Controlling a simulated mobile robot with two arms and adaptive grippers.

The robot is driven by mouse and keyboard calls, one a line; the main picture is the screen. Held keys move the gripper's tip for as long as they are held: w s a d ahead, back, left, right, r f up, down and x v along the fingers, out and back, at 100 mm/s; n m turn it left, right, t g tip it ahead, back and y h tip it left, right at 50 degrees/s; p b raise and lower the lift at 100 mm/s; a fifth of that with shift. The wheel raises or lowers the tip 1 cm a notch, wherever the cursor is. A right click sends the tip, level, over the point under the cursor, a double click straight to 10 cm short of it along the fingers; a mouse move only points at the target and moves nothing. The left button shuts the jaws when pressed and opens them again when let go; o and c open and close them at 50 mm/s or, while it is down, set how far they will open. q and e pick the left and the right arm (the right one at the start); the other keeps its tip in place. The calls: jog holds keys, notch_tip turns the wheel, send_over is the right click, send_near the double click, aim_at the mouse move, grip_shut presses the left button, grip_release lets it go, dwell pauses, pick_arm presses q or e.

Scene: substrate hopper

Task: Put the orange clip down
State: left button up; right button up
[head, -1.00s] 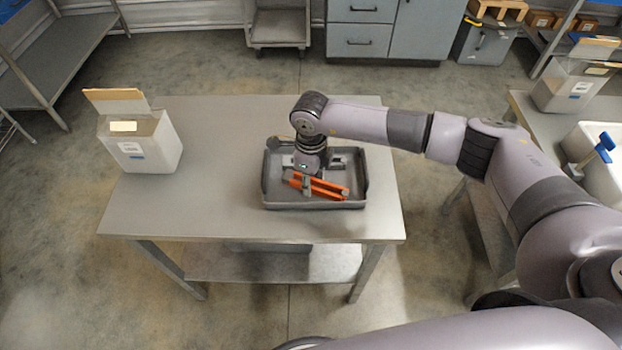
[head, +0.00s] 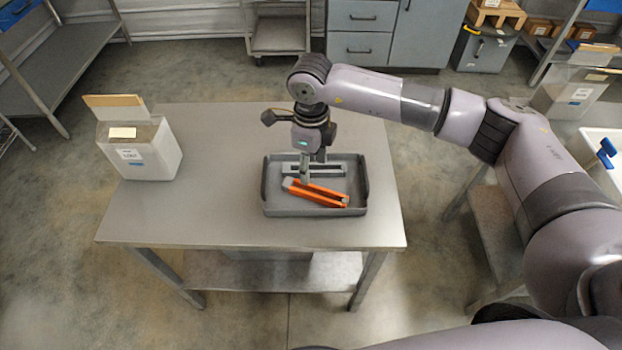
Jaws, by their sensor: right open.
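The orange clip (head: 322,194) lies in the grey tray (head: 315,211) on the metal table, slanting down to the right. A grey clip-like piece (head: 315,170) lies behind it in the same tray. Whether a fingertip touches the clip cannot be told. My left gripper is not in view.
A white hopper box (head: 140,152) with a tan lid stands at the table's left. The bare tabletop (head: 205,195) between box and tray is clear. A second hopper (head: 575,92) and a blue-handled item (head: 606,152) are at the right.

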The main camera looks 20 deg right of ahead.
jog(key=shift+r, duration=1.65)
